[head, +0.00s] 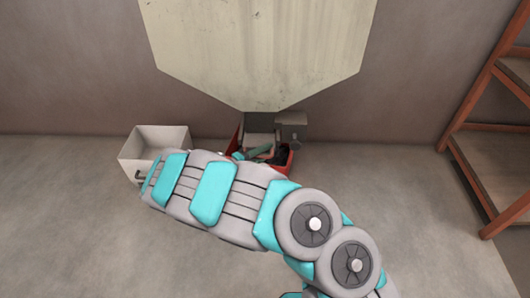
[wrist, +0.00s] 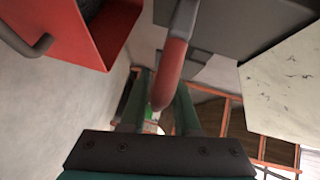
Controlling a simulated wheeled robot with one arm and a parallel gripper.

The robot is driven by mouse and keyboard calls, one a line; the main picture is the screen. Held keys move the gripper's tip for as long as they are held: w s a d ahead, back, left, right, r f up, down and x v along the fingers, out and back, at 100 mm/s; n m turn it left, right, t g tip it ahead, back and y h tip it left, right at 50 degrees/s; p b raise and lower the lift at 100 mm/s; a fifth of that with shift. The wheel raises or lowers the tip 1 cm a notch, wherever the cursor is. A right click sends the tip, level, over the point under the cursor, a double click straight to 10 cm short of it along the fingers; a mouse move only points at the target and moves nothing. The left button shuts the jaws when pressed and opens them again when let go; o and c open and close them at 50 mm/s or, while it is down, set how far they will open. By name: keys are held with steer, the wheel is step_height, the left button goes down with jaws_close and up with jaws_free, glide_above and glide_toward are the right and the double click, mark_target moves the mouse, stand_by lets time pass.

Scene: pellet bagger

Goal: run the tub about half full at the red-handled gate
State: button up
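The red-handled gate's handle (wrist: 172,70) shows in the wrist view as a red grip on a dark grey bar. My gripper (wrist: 160,82) has its two teal fingers apart, with the red grip between or just in front of them; contact is not clear. A red tub (wrist: 75,35) with a grey side handle fills the upper left of the wrist view, and something dark shows inside it. In the head view the red tub (head: 291,166) stands below the hopper's spout, mostly behind my arm. Its fill level cannot be read.
A large cream hopper (head: 260,50) hangs over the grey spout housing (head: 291,126). A white tub (head: 160,136) with a dark handle stands on the floor left of the red one. An orange-framed shelf (head: 470,165) stands at right. Floor at left and front right is clear.

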steer(key=shift+f, duration=0.15)
jaws_close()
